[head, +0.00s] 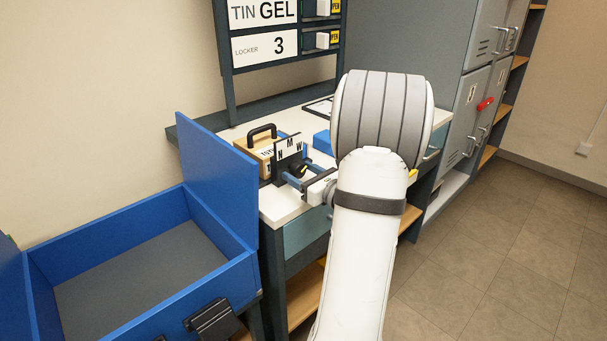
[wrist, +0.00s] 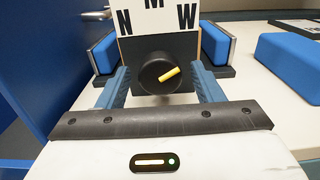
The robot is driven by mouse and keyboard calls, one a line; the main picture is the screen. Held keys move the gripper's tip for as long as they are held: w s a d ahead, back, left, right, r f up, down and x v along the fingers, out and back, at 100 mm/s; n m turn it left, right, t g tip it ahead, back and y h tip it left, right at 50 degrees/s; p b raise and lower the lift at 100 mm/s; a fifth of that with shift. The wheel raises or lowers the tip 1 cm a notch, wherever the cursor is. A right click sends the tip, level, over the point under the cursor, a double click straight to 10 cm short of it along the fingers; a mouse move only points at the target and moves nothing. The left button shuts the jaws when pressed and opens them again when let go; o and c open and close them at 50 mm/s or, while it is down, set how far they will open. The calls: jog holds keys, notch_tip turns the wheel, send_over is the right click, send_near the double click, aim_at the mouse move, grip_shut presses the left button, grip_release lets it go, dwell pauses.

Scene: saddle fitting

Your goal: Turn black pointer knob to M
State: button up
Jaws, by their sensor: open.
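The black pointer knob (wrist: 157,76) is round with a yellow pointer mark that slants up to the right, toward the W side. It sits on the front of a panel with a white letter plate (wrist: 142,20) showing N, M and W, with M at top centre. The knob also shows small in the head view (head: 298,171). My gripper (wrist: 161,86) is open, with one blue finger left of the knob and one right of it. I cannot tell whether either finger touches it. My arm hides part of the bench in the head view.
A wooden tin box (head: 258,148) with a black handle stands behind the panel. A blue block (wrist: 290,58) lies to the right on the white bench top (wrist: 258,105). An open blue chest (head: 218,185) stands left of the bench. Grey lockers (head: 470,105) are at the right.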

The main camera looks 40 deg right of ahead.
jog(key=shift+c, duration=0.5)
jog(key=c, duration=0.9)
jog(key=shift+o, duration=0.2)
jog(key=shift+f+b, duration=0.1)
jog(key=shift+b, duration=0.25)
jog(key=n+b, duration=0.1)
jog(key=b, duration=0.1)
jog(key=n+b, duration=0.2)
jog(key=b, duration=0.1)
jog(key=shift+f+n, duration=0.3)
jog(key=n+b, duration=0.3)
jog(key=b, duration=0.2)
jog(key=shift+n, duration=0.3)
jog(key=n+b, duration=0.3)
jog(key=b, duration=0.2)
jog(key=shift+r+b, duration=0.15)
jog(key=shift+b, duration=0.15)
jog(key=shift+r+n+b, duration=0.1)
jog(key=shift+n+b, duration=0.6)
jog(key=shift+r, duration=0.15)
